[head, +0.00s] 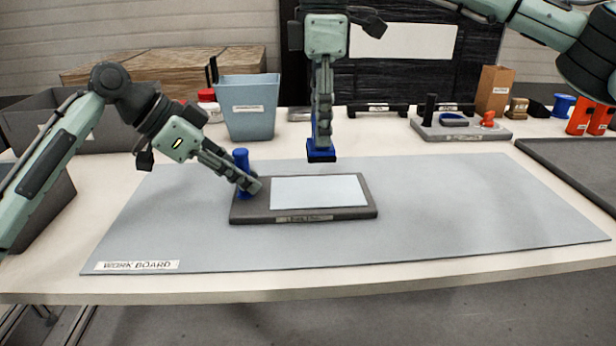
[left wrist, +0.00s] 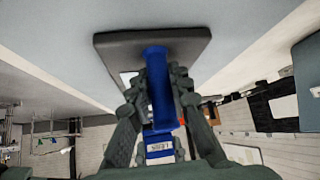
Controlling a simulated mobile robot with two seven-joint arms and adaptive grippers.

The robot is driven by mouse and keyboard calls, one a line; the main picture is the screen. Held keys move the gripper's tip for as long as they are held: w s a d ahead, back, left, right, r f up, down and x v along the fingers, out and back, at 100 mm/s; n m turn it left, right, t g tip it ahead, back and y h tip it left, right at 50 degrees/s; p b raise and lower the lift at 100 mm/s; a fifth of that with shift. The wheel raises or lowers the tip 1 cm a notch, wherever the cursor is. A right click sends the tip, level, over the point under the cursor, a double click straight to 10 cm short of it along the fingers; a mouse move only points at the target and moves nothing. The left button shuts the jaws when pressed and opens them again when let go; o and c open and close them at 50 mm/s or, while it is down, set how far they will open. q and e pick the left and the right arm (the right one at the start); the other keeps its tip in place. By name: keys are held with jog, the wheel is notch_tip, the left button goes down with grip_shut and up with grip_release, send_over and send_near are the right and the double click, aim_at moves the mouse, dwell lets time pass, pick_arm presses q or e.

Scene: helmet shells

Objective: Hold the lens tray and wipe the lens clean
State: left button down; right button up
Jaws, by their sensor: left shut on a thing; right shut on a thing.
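The lens tray (head: 303,214) is a dark grey slab with a label on its front edge. It lies on the work board, and its dark surface also shows in the left wrist view (left wrist: 120,48). The pale rectangular lens (head: 318,191) lies on it. A blue upright post (head: 241,160) stands at the tray's left end. My left gripper (head: 250,186) is shut on this post, which also shows between its fingers in the left wrist view (left wrist: 158,88). My right gripper (head: 321,143) points down, shut on a blue wiping block (head: 321,155), which is above the lens's far edge, apparently apart from it.
The grey work board (head: 450,205) is mostly clear to the right. A blue-grey bin (head: 249,105) stands behind the tray. A tool holder tray (head: 470,132) lies at the back right, with a dark tray (head: 580,165) at the right edge.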

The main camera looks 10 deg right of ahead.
pick_arm(q)
jog(key=c, duration=1.3)
grip_release()
pick_arm(e)
notch_tip(320, 180, up, 5)
jog(key=p, duration=0.5)
jog(key=shift+r+p, duration=0.3)
pick_arm(q)
jog(key=v, duration=1.9)
jog(key=shift+s, duration=0.1)
pick_arm(e)
jog(key=shift+f, duration=0.1)
